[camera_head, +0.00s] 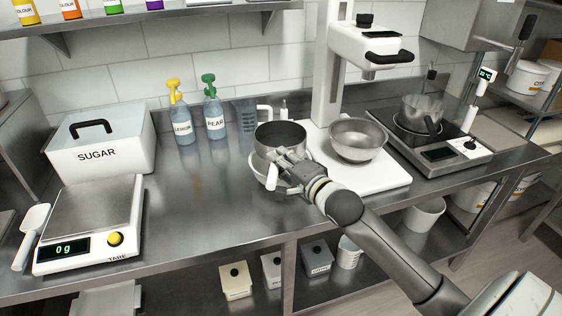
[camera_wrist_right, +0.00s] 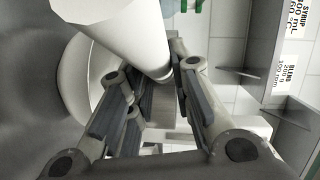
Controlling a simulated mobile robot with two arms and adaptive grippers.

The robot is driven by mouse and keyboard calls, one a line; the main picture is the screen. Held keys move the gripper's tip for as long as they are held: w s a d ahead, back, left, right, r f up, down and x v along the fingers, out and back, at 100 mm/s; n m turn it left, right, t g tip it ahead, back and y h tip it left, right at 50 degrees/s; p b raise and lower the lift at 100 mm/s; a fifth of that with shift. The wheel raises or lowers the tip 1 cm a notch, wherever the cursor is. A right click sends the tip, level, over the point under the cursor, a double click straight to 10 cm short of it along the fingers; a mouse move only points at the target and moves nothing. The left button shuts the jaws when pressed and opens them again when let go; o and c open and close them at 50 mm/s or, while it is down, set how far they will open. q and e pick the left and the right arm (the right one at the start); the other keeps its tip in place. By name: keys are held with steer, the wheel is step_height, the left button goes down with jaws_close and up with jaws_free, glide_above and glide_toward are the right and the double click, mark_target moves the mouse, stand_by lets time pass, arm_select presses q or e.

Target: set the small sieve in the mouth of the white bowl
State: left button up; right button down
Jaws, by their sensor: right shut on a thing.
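The small sieve (camera_head: 281,133) is a round, light-walled drum with a dark inside, upright in the head view. It shows as a white cylinder in the right wrist view (camera_wrist_right: 115,35). My right gripper (camera_head: 284,163) is shut on the near side of its wall; the fingers also show in the right wrist view (camera_wrist_right: 168,80). The white bowl (camera_head: 257,171) is just below and behind the gripper, mostly hidden by sieve and fingers. Its curved wall shows beside the sieve in the right wrist view (camera_wrist_right: 75,75). I cannot tell whether sieve and bowl touch. My left gripper is out of view.
A steel bowl (camera_head: 358,139) stands right on the depositor's white base (camera_head: 385,178). Behind are a measuring jug (camera_head: 246,118) and two pump bottles (camera_head: 215,117). A hot plate (camera_head: 440,150) with a pot is further right. Counter between scale (camera_head: 92,225) and bowl is clear.

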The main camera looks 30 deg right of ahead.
arm_select(q)
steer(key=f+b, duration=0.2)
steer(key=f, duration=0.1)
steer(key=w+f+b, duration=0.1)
steer(key=b, duration=0.1)
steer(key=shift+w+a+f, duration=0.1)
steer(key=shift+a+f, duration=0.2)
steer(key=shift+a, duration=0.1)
arm_select(e)
step_height(320, 180, down, 6)
steer(key=shift+a+r, duration=0.1)
steer(key=shift+r, duration=0.1)
arm_select(q)
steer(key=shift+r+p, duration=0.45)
steer(key=shift+p, duration=0.05)
